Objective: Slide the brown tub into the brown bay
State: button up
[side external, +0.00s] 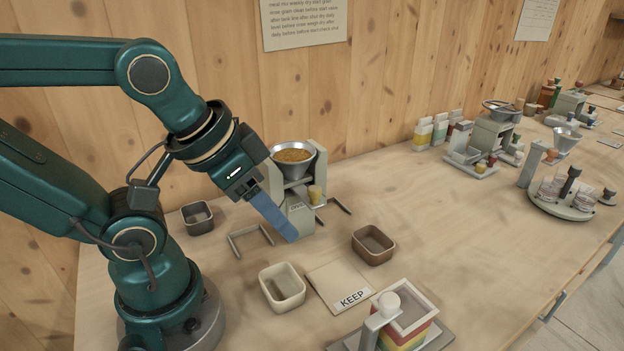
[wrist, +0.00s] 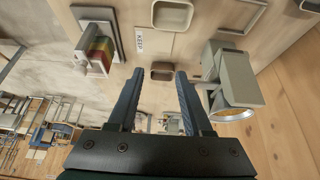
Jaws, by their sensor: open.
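The brown tub (side external: 373,244) is an open, empty-looking square tub standing upright on the table, right of the feed mixer (side external: 297,190). It also shows in the wrist view (wrist: 162,71), between and beyond my fingertips. My gripper (side external: 289,238) is open, with blue fingers pointing down and right in front of the mixer. It is apart from the brown tub, to its left. Low bracket-shaped frames lie on both sides of the mixer, one at left (side external: 236,244) and one at right (side external: 341,205). I cannot tell which is the brown bay from their colour.
A cream tub (side external: 282,287) stands in front, beside a flat KEEP mat (side external: 339,286). A dark grey tub (side external: 197,217) stands back left. A stand with coloured layers (side external: 400,318) is at the front. Clear table lies right of the brown tub.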

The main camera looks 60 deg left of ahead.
aim_at(372, 246)
grip_shut()
jog(key=w+d+r+m+g, duration=0.2)
jog(key=w+r+m, duration=0.5)
jog(key=w+m, duration=0.5)
jog(key=w+d+f+m+g, duration=0.2)
jog(key=w+d+f+m, duration=0.2)
jog(key=w+f+m, duration=0.15)
jog(key=shift+m+g, duration=0.25)
jog(key=shift+g, duration=0.55)
jog(key=f, duration=0.5)
jog(key=w+d+f, duration=0.1)
jog(key=f, duration=1)
jog(key=shift+w+d, duration=0.3)
jog(key=shift+w, duration=0.1)
jog(key=a, duration=0.3)
jog(key=shift+w+f, duration=0.1)
jog(key=shift+a, duration=0.5)
